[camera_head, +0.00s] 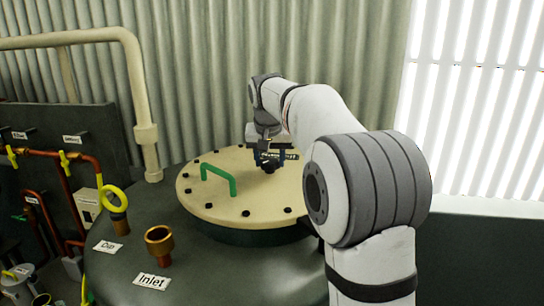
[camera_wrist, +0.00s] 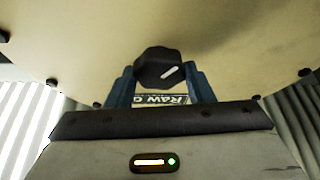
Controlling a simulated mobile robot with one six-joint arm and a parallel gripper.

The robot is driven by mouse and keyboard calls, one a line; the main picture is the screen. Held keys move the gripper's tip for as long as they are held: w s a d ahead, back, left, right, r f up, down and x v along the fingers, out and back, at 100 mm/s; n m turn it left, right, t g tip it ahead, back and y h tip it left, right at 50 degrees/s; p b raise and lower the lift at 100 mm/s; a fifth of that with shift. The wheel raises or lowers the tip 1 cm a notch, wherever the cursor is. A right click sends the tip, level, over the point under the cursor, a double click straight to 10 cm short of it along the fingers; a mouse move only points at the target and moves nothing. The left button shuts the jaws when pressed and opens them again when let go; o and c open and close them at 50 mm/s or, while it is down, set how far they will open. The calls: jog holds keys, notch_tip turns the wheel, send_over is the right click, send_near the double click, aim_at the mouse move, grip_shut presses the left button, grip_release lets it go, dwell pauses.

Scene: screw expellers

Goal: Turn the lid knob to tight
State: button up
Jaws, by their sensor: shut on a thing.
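The lid (camera_head: 222,208) is a round cream disc with dark bolts around its rim, on top of a dark green vessel. A black knob (camera_wrist: 158,68) with a white pointer line sits on the lid. In the wrist view the line slants up to the right. My gripper (camera_wrist: 158,80) has its two blue fingers on either side of the knob and is shut on it. In the head view my gripper (camera_head: 269,162) is at the far right part of the lid, and the knob (camera_head: 269,169) shows small and dark under it. A label behind the knob is partly hidden by the fingers.
A green handle (camera_head: 219,178) stands on the lid left of my gripper. A brass inlet fitting (camera_head: 159,243) and a yellow-ringed dip piece (camera_head: 116,206) stand on the vessel at left. A cream pipe (camera_head: 135,90) rises behind, before a corrugated wall.

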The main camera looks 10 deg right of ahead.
jog(key=m+h, duration=0.1)
jog(key=m, duration=0.1)
jog(key=m+g+p, duration=0.1)
jog(key=m, duration=0.2)
jog(key=shift+w+a+r+m+h, duration=0.1)
jog(key=shift+w+a+m+h, duration=0.05)
jog(key=shift+m+h, duration=0.2)
jog(key=m+p, duration=0.1)
jog(key=m, duration=0.1)
jog(key=m+g+h+p, duration=0.1)
jog(key=m, duration=0.1)
jog(key=shift+w+m+g, duration=0.1)
jog(key=shift+m+g, duration=0.2)
jog(key=shift+m, duration=0.05)
jog(key=o, duration=1)
jog(key=shift+c, duration=0.2)
jog(key=v, duration=0.7)
jog(key=shift+a+r, duration=0.25)
jog(key=shift+a, duration=0.1)
jog(key=shift+f, duration=0.1)
